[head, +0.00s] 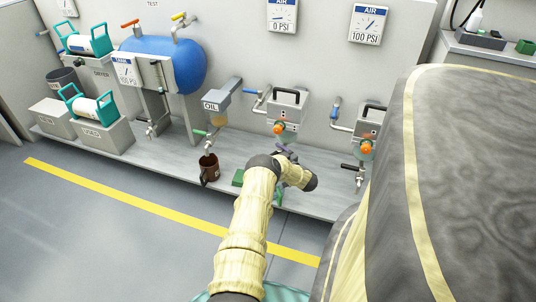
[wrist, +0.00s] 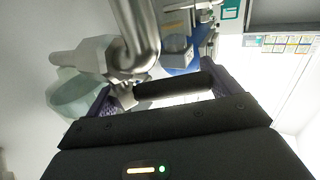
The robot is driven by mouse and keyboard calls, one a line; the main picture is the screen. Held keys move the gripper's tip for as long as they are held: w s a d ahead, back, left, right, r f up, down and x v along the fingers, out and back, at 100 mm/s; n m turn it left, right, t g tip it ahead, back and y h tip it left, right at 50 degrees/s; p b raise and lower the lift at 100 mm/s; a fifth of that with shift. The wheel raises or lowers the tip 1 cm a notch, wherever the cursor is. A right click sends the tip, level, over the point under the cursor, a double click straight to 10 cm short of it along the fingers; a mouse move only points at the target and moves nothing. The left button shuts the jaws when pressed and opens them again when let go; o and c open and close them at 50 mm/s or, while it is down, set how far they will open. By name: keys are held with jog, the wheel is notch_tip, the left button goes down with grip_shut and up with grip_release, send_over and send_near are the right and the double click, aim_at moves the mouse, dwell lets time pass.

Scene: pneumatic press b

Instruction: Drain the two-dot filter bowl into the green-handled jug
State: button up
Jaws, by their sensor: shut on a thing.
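My gripper (head: 286,151) is below the left filter bowl (head: 285,137) in the head view, partly hidden by my arm. In the wrist view, my purple-fingered gripper (wrist: 165,88) is shut on a black lever handle (wrist: 174,86) beside a metal drain pipe (wrist: 137,32). The pale green translucent bowl (wrist: 77,97) is just left of it. No dot marks can be made out on either bowl. A green handle-like piece (head: 279,198) shows at the shelf edge below my gripper; the jug body is hidden behind my arm.
A brown jug (head: 209,169) stands on the shelf (head: 160,163) left of my arm, under the oil tank's tap. A green block (head: 238,177) lies beside it. The right filter bowl (head: 364,150) has its own black-handled drain (head: 350,167). A blue tank (head: 178,63) is further left.

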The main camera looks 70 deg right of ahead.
jog(key=shift+s, duration=0.15)
jog(key=o, duration=1.1)
jog(key=shift+o, duration=0.2)
jog(key=p+v, duration=0.6)
jog(key=v, duration=1.1)
jog(key=shift+a, duration=0.2)
